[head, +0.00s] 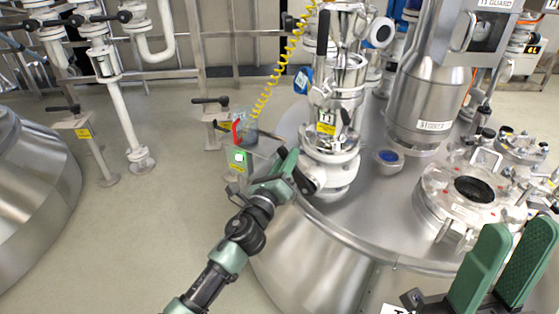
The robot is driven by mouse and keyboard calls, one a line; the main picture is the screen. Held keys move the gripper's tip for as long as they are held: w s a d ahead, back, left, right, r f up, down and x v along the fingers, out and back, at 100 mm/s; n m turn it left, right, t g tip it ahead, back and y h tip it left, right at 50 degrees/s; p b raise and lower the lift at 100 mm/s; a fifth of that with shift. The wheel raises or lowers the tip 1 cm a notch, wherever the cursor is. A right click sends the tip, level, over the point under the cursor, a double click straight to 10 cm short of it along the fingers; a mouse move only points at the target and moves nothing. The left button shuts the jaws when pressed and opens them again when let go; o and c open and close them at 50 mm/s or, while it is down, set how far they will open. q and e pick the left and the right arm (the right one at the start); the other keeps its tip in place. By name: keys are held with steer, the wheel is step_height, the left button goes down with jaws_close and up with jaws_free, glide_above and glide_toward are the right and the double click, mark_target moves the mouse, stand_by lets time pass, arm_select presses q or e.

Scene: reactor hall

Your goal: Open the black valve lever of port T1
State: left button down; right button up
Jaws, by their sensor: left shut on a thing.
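Port T1 (332,150) is the steel and white flanged fitting on the vessel lid, with a yellow label on its front. A black valve lever (304,180) shows at its lower left, beside the white flange. My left gripper (288,166) reaches in from below and is shut on this lever; its green fingers hide most of it. How far the lever is turned cannot be told. My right gripper (521,228) is at the lower right, with its two green fingers apart and nothing between them. It is well away from the port.
A yellow coiled hose (272,88) hangs left of the port. A small holder with tools (243,142) is close behind my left gripper. A round clamped hatch (475,190) and a steel cylinder (430,85) stand on the lid.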

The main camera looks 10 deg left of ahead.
mark_target(297, 168)
arm_select(q)
steer(key=d+m, duration=0.1)
steer(key=r+m+h, duration=0.1)
steer(key=m, duration=0.1)
steer(key=s+d+m, duration=0.1)
steer(key=shift+d+r+m+p, duration=0.3)
steer(key=shift+d+r, duration=0.05)
steer(key=d+m, duration=0.1)
steer(key=d+m+h, duration=0.1)
steer(key=m, duration=0.1)
steer(key=shift+s+r+h+p, duration=0.2)
steer(key=shift+s+h+p, duration=0.1)
steer(key=shift+s+d+m, duration=0.2)
steer(key=shift+d+m, duration=0.4)
steer(key=shift+m, duration=0.3)
steer(key=c, duration=1.2)
jaws_free()
steer(key=shift+c, duration=0.2)
steer(key=shift+s, duration=0.1)
